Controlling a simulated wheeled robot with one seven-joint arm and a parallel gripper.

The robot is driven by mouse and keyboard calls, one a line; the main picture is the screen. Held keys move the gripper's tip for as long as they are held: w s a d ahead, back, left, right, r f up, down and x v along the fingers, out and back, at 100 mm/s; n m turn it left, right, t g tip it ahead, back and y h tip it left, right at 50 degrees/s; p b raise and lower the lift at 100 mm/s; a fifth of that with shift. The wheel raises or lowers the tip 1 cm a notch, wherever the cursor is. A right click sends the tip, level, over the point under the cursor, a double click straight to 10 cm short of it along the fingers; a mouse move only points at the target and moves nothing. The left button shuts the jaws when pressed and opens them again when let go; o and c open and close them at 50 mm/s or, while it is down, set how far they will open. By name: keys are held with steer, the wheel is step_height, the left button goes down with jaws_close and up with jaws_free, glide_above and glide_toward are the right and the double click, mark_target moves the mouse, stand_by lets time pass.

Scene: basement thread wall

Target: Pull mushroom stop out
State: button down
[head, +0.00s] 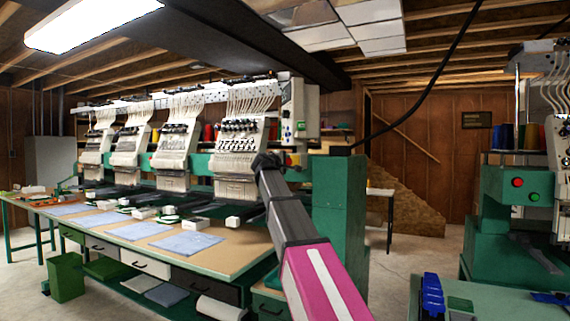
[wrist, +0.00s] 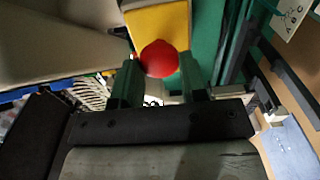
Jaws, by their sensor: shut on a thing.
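The mushroom stop (wrist: 159,59) is a round red button on a yellow box (wrist: 158,22) in the wrist view. My gripper (wrist: 158,76) has one finger on each side of the red head and is shut on it. The yellow box is fixed next to a green surface. In the head view my arm reaches to the embroidery machine's right end, where a little of the yellow box (head: 295,159) shows. My gripper (head: 268,163) is there too, but its fingers are too small to make out. How far out the button stands cannot be told.
A multi-head embroidery machine (head: 236,140) stands over a long table (head: 150,262) with blue cloths (head: 186,244). A green cabinet (head: 340,215) stands right of my arm. Another machine with a red button (head: 517,182) is at the far right. Open floor lies between them.

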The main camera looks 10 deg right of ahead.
steer(key=c, duration=0.6)
jaws_free()
steer(key=shift+d, duration=0.1)
steer(key=shift+c, duration=0.2)
steer(key=shift+w+d, duration=0.1)
steer(key=v, duration=1.1)
steer(key=shift+w, duration=0.1)
